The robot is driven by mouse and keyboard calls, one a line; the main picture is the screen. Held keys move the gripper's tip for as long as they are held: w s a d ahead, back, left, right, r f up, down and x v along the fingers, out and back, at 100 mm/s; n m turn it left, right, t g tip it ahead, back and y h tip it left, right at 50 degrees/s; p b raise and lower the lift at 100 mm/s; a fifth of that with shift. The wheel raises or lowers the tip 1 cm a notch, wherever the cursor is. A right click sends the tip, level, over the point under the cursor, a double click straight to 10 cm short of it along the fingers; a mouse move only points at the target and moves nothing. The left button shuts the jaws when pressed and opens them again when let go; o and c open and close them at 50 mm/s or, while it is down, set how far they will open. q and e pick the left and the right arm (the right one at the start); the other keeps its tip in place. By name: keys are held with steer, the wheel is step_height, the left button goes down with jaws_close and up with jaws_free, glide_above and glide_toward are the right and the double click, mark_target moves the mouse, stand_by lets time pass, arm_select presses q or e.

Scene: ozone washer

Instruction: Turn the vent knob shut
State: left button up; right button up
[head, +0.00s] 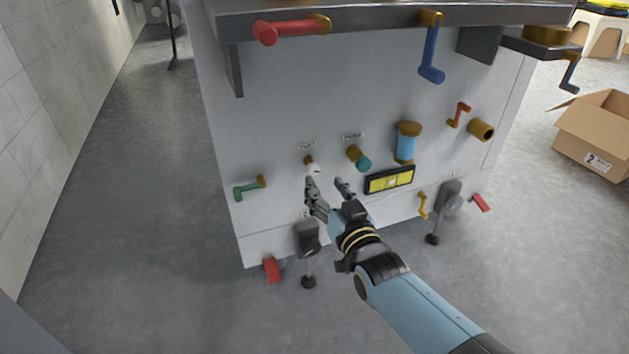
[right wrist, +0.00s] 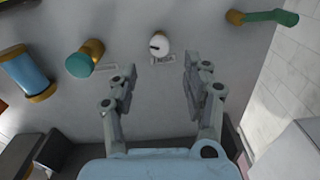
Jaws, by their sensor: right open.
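A white knob (head: 313,168) on a brass stem sticks out of the washer's grey front panel. A teal knob (head: 362,161) on a brass stem is to its right. Each has a small label above it, too small to read surely, so I cannot tell by text which is the vent knob. My right gripper (head: 328,186) is open and empty just below the two knobs. In the right wrist view, the white knob (right wrist: 160,45) shows ahead, between the open fingers (right wrist: 157,72) and beyond their tips, apparently untouched. The teal knob (right wrist: 86,58) is outside them, to the left.
A green lever (head: 248,189) is left of the knobs. A blue cylinder (head: 407,143) and a yellow level gauge (head: 389,181) are to the right. Red (head: 290,29) and blue (head: 431,55) handles hang above. A cardboard box (head: 592,135) stands on the floor at right; the left floor is clear.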

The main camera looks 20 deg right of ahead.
mark_target(315, 170)
steer(key=w, duration=0.1)
steer(key=w+b, duration=0.1)
steer(key=w, duration=0.2)
steer(key=shift+w+f+b, duration=0.3)
arm_select(q)
steer(key=shift+w+d+r+t, duration=0.15)
steer(key=shift+w+d+r, duration=0.1)
steer(key=shift+r, duration=0.3)
steer(key=shift+w+d+r+t, duration=0.1)
steer(key=shift+w+r, duration=0.15)
steer(key=shift+r, duration=0.3)
steer(key=shift+w+d+r+t, duration=0.15)
steer(key=shift+w+d+r, duration=0.1)
steer(key=shift+r, duration=0.3)
arm_select(e)
steer(key=shift+w+r, duration=0.2)
steer(key=shift+w, duration=0.45)
jaws_close()
